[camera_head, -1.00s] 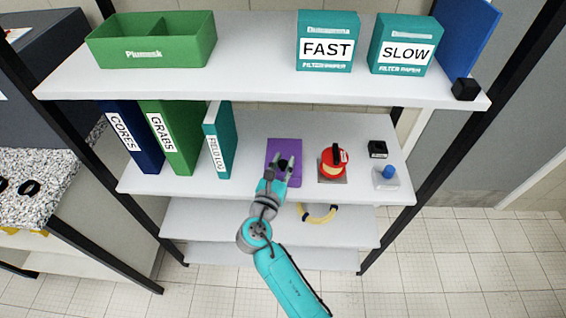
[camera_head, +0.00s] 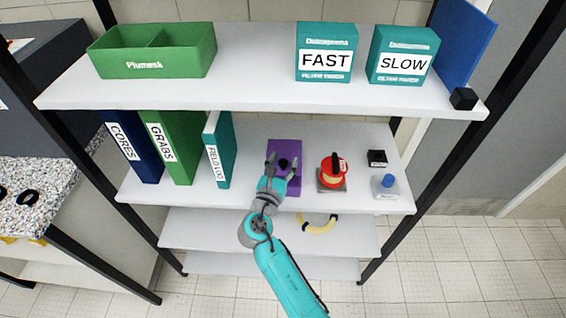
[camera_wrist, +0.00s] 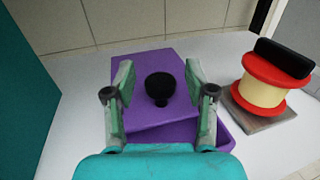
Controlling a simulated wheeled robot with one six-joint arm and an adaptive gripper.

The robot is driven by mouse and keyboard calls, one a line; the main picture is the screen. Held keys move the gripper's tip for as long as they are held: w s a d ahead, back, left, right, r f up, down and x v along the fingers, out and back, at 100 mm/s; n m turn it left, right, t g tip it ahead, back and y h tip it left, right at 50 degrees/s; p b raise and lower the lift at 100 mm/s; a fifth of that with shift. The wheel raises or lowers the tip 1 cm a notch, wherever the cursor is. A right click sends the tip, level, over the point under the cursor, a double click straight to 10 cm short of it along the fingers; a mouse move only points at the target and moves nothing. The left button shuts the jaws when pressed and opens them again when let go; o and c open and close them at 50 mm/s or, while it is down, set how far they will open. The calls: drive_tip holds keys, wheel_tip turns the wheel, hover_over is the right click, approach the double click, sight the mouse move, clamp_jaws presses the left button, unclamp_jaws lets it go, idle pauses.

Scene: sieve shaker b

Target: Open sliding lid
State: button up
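A purple box (camera_wrist: 219,135) with a purple sliding lid (camera_wrist: 150,62) sits on the white middle shelf. A round black knob (camera_wrist: 160,88) stands on the lid. In the wrist view the lid sits shifted and slightly turned, and part of the box shows past its near right edge. My gripper (camera_wrist: 158,95) is open, with one finger on each side of the knob and a gap on both sides. In the head view my gripper (camera_head: 282,160) is over the box, covering part of the lid (camera_head: 285,147).
A red and cream spool-like object (camera_head: 333,170) stands just right of the box. A black block (camera_head: 376,158) and a blue-topped item (camera_head: 386,184) are farther right. Upright binders (camera_head: 218,150) stand at left. The upper shelf (camera_head: 250,88) is overhead.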

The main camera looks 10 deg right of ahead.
drive_tip(key=v, duration=1.2)
drive_tip(key=shift+c, duration=1.2)
drive_tip(key=v, duration=0.5)
drive_tip(key=shift+s+a+f, duration=0.15)
drive_tip(key=shift+s, duration=0.25)
clamp_jaws()
drive_tip(key=x, duration=1.3)
drive_tip(key=shift+w, duration=0.25)
